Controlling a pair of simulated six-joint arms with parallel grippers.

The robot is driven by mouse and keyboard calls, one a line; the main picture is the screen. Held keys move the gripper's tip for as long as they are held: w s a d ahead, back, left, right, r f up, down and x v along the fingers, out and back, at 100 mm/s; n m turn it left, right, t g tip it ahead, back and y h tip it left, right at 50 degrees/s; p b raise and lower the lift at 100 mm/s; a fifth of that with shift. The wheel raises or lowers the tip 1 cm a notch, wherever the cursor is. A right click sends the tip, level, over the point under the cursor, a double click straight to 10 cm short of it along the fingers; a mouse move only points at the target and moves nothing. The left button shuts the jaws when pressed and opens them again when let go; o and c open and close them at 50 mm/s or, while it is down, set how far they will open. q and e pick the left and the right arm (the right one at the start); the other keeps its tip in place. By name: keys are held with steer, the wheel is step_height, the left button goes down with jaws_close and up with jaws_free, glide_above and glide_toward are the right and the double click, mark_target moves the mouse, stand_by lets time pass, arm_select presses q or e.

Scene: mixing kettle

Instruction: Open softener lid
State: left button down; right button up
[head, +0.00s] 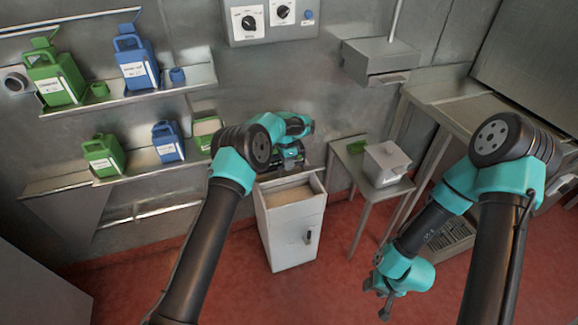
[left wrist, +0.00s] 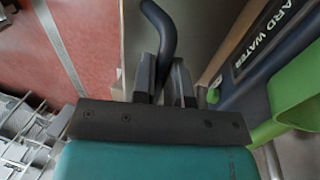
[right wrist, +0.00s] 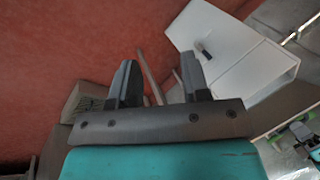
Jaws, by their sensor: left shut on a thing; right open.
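My left gripper (head: 292,152) is at the back of a white open-topped cabinet (head: 292,240), by a dark and green unit. In the left wrist view, my left gripper (left wrist: 163,85) is shut on a dark curved handle (left wrist: 160,28). Beside it is the dark unit (left wrist: 262,70), lettered "ARD WATER", with a green part (left wrist: 298,85). I cannot tell which part is the softener lid. My right gripper (head: 386,297) is low at the right, open and empty. In the right wrist view, its fingers (right wrist: 160,82) stand apart over the red floor.
Shelves at the left hold green jugs (head: 55,80) and blue jugs (head: 136,60). A small side table (head: 368,190) carries a grey box (head: 386,160). A metal bench (head: 480,110) stands at the right. The red floor (head: 220,270) left of the cabinet is clear.

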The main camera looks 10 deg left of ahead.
steer(key=shift+s, duration=0.1)
steer(key=c, duration=0.3)
steer(key=shift+s+f+m+g, duration=0.3)
steer(key=shift+s+f+m, duration=0.05)
steer(key=shift+s+m, duration=0.1)
steer(key=c, duration=0.3)
steer(key=s+m+g, duration=0.1)
steer(key=s+a+f+m+g, duration=0.1)
steer(key=s+a+m, duration=0.1)
steer(key=shift+s+f+g, duration=0.2)
steer(key=shift+s+g, duration=0.15)
steer(key=shift+g, duration=0.05)
jaws_close()
steer(key=s+a+m+g+y, duration=0.1)
steer(key=a+m+g+y, duration=0.1)
steer(key=a+m+y, duration=0.3)
steer(key=w+a+r+m+t+y, duration=0.3)
steer(key=w+a+m+t+y, duration=0.35)
steer(key=w+a+m, duration=0.55)
steer(key=w+d+m+t+h, duration=0.1)
steer(key=w+m+t+h, duration=0.6)
steer(key=w+t, duration=0.8)
steer(key=w+m, duration=0.1)
steer(key=w, duration=0.5)
steer(key=shift+d, duration=0.25)
